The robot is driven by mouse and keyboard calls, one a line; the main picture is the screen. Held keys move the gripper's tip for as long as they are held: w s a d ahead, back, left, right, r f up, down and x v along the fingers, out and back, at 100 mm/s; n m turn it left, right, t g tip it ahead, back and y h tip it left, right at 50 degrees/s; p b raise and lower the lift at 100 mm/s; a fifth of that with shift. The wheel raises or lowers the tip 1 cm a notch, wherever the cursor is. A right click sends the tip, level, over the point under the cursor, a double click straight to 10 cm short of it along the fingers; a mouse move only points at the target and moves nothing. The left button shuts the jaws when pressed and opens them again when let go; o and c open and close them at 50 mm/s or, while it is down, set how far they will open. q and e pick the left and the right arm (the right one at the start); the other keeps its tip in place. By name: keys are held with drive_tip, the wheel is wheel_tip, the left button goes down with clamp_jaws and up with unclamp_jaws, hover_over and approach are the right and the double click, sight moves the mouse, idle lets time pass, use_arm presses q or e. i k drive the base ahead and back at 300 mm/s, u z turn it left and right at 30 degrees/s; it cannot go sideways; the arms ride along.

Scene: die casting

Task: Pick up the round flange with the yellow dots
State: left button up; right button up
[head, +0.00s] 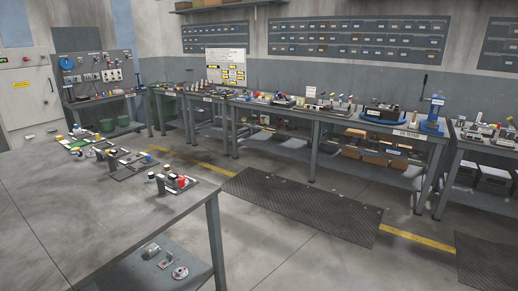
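No round flange with clearly visible yellow dots can be made out at this size. A small round metal part (180,272) with a reddish mark lies on the lower shelf of the near table. Another roundish metal part (151,250) lies farther back on that shelf, with a small flat piece (165,263) between them. Several small parts sit on dark trays on the near table (70,205), among them a tray with red and yellow pieces (180,183). Neither of my grippers is in view.
A long workbench (330,114) with fixtures and small parts runs along the back wall. A blue press-like device (434,113) stands on it. Dark floor mats (300,205) lie before it, beside a yellow floor line. The near tabletop's front is clear.

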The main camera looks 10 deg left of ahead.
sight(92, 154)
drive_tip(key=i, duration=4.95)
drive_tip(key=u, duration=2.55)
drive_tip(key=i, duration=2.85)
drive_tip(key=u, duration=2.8)
drive_tip(key=i, duration=0.3)
drive_tip(key=z, duration=0.35)
